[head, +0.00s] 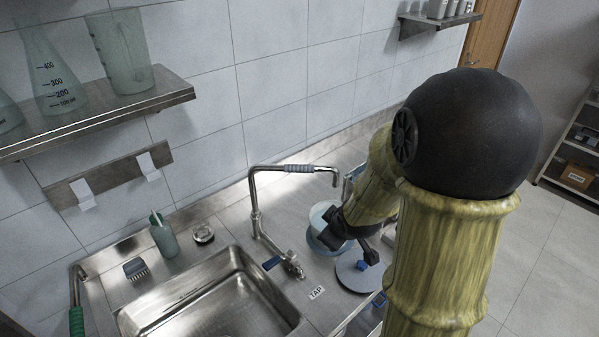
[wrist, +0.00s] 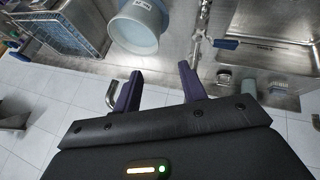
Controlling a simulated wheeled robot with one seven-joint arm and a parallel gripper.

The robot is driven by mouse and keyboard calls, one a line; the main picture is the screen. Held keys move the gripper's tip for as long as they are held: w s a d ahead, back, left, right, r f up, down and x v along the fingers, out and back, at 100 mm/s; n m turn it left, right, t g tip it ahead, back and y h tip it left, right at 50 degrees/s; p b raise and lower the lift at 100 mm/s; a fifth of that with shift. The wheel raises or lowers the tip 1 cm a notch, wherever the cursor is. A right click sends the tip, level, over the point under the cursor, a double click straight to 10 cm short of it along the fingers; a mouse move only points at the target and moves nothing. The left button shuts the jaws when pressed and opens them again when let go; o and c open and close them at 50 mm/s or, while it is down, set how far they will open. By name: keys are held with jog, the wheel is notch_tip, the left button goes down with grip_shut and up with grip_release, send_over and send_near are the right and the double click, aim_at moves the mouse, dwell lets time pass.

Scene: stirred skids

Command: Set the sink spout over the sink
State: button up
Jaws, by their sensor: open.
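The sink spout (head: 297,168) is a bent metal tube with a grey sleeve, rising from a post behind the sink. In the head view it points right, its hooked end above the counter beside the sink, not over the basin. The sink (head: 215,307) is a steel basin at the lower left; it also shows at upper right in the wrist view (wrist: 278,50). My gripper (wrist: 160,70) is open, with nothing visible between its two fingers. The spout's hooked end (wrist: 111,92) shows just left of the left finger; the rest of the tube is mostly hidden. Contact cannot be told.
A pale blue-rimmed tub (wrist: 140,28) stands on the counter under the spout's side. A blue wire basket (wrist: 62,28) is beside it. A round lid (head: 358,272) and a blue-handled tap (head: 272,263) are nearby. A shelf with glassware (head: 95,115) juts out at left.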

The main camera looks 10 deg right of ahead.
aim_at(305, 171)
jog(key=w+d+r+n+t+y+b, duration=0.1)
jog(key=w+d+n+t+y, duration=0.1)
jog(key=n, duration=0.6)
jog(key=w+d+r+n+t+y+b, duration=0.1)
jog(key=w+d+n+t+y+b, duration=0.1)
jog(key=w+n+t+y, duration=0.2)
jog(key=n+t+y, duration=0.2)
jog(key=n+t, duration=0.1)
jog(key=n, duration=0.1)
jog(key=shift+d+y, duration=0.3)
jog(key=shift+d, duration=0.1)
jog(key=shift+w, duration=0.15)
jog(key=p+x, duration=0.3)
jog(key=x, duration=0.5)
jog(key=p+x, duration=0.3)
jog(key=x, duration=0.5)
jog(key=shift+w+d+r+p, duration=0.1)
jog(key=shift+r+p, duration=0.1)
jog(key=shift+p, duration=0.15)
jog(key=shift+w+a+f, duration=0.2)
jog(key=shift+w+a, duration=0.15)
jog(key=shift+w, duration=0.25)
grip_shut()
